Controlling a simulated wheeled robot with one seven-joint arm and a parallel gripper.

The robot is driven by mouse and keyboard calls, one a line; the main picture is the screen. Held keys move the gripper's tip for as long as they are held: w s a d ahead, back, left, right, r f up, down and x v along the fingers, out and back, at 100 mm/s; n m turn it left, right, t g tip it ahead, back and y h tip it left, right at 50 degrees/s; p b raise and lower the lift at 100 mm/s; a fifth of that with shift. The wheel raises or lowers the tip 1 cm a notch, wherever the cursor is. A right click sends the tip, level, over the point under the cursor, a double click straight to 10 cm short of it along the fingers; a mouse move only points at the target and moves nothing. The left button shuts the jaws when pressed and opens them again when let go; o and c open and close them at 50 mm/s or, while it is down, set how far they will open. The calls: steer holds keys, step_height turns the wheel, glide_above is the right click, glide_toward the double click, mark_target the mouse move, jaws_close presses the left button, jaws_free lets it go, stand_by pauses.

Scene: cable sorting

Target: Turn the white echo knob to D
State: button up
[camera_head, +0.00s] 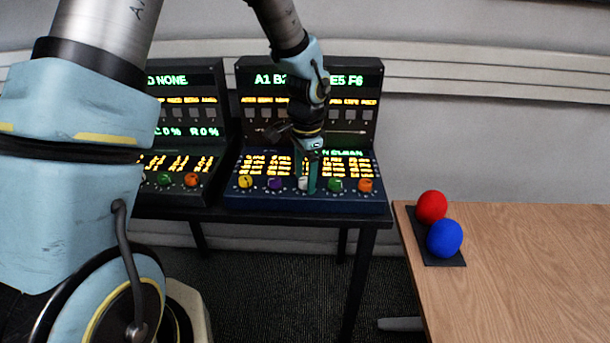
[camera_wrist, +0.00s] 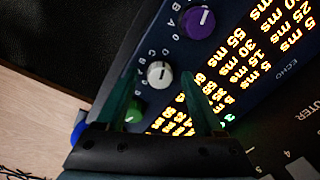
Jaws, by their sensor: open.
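The white echo knob (camera_head: 303,184) is on the sloped blue-black panel of the right console. In the wrist view the white knob (camera_wrist: 160,74) shows between my two fingertips, with letters around its side. A small dark mark is on its face, but I cannot tell surely which letter it points at. My gripper (camera_head: 307,178) points down at this knob, and its fingers partly cover it in the head view. In the wrist view my gripper (camera_wrist: 158,76) is open, one finger on each side of the knob, with gaps visible; its height above the panel is unclear.
A purple knob (camera_head: 275,184) and a green knob (camera_head: 335,185) sit close on either side. A yellow knob (camera_head: 245,181) and an orange knob (camera_head: 365,185) are further out. Another console stands left. A wooden table (camera_head: 520,270) holds red (camera_head: 431,206) and blue balls (camera_head: 444,238).

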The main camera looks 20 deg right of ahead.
step_height(320, 180, up, 11)
steer(key=b, duration=0.2)
steer(key=shift+s, duration=0.3)
steer(key=shift+f, duration=0.1)
stand_by(0.3)
steer(key=s+a+f+n, duration=0.1)
steer(key=a+n, duration=0.7)
steer(key=a, duration=0.7)
steer(key=s+a+f+n+t, duration=0.1)
steer(key=s+a+f+n, duration=0.1)
steer(key=a+n, duration=0.6)
steer(key=a, duration=0.7)
steer(key=shift+f, duration=0.2)
steer(key=shift+w, duration=0.1)
